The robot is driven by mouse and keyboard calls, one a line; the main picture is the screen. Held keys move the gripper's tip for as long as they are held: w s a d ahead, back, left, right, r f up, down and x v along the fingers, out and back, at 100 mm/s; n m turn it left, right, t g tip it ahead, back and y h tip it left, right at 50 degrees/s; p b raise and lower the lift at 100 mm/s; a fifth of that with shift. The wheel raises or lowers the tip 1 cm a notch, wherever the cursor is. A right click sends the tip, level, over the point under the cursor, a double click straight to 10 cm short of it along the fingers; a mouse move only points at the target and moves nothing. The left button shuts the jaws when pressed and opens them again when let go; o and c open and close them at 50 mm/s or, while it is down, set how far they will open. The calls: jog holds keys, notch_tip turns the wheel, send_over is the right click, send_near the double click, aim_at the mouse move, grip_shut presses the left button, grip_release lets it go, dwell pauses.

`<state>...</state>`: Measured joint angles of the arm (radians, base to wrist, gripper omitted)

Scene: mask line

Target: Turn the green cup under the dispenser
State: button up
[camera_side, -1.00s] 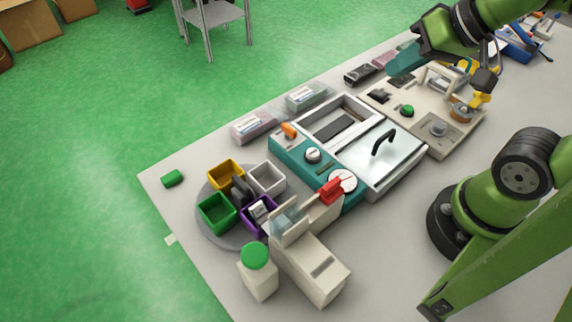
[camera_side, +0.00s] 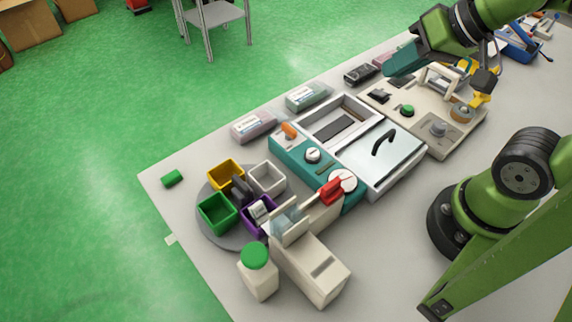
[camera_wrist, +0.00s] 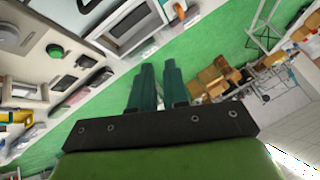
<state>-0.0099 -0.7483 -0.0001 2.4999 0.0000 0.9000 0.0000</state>
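The green cup (camera_side: 217,213) is a square open bin at the front left of a round grey turntable (camera_side: 229,239). Yellow (camera_side: 225,173), white (camera_side: 267,178) and purple (camera_side: 257,215) cups share the turntable around a dark central handle (camera_side: 241,190). The beige dispenser (camera_side: 311,268), with a clear front part and a red lever (camera_side: 331,190), stands to the right; the purple cup is nearest it. My gripper (camera_side: 400,62) is far away at the upper right, above the table. In the wrist view its teal fingers (camera_wrist: 159,68) are slightly apart with nothing between them.
A teal-fronted machine with a handled lid (camera_side: 388,158) lies between my gripper and the turntable. A green-capped bottle (camera_side: 258,275) stands left of the dispenser. Packs (camera_side: 254,126) line the back edge.

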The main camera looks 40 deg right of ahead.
jog(key=o, duration=0.4)
jog(key=a, duration=0.1)
jog(key=w+a+n+g, duration=0.1)
jog(key=a+f, duration=0.1)
jog(key=shift+w+a+y, duration=0.1)
jog(key=shift+w+y, duration=0.1)
jog(key=shift+y, duration=0.2)
jog(key=n+g+h, duration=0.3)
jog(key=g, duration=0.3)
send_over(240, 182)
notch_tip(240, 182, down, 16)
jog(key=shift+f, duration=0.15)
jog(key=shift+c, duration=0.3)
grip_shut()
